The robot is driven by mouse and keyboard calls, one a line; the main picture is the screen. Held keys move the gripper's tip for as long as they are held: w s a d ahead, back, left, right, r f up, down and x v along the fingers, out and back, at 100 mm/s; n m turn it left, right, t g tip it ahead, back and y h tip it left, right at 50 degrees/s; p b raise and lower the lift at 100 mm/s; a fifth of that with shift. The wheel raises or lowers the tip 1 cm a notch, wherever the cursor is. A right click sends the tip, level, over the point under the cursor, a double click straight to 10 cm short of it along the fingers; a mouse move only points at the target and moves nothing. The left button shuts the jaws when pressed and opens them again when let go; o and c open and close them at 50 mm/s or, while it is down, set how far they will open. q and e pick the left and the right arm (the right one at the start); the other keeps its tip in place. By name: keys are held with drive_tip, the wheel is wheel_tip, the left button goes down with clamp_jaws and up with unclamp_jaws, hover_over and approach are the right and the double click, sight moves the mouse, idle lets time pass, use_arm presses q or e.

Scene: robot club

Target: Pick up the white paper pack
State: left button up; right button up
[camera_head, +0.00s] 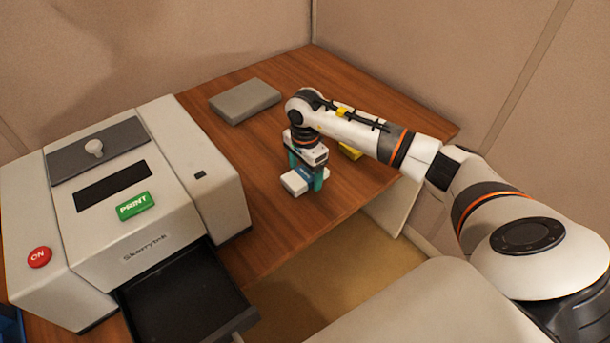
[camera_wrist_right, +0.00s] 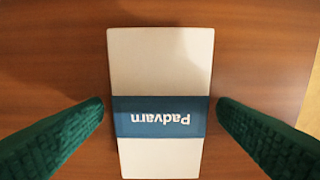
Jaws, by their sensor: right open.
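The white paper pack (camera_head: 293,184) lies flat on the wooden desk, partly hidden under my right gripper in the head view. In the right wrist view the pack (camera_wrist_right: 160,70) is white with a blue band reading "Padvarn", shown upside down. My right gripper (camera_head: 305,172) points down over it. Its green fingers (camera_wrist_right: 161,104) are open, one on each side of the pack at the band, with a small gap visible on both sides. I cannot tell how high the fingertips are above the desk. My left gripper is not in view.
A large printer (camera_head: 140,190) with a red ON button, a green PRINT button and a dark open tray (camera_head: 185,300) stands at left. A grey flat box (camera_head: 245,101) lies farther back. The desk's right part is clear.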

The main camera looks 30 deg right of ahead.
drive_tip(key=shift+c, duration=0.3)
drive_tip(key=c, duration=1.1)
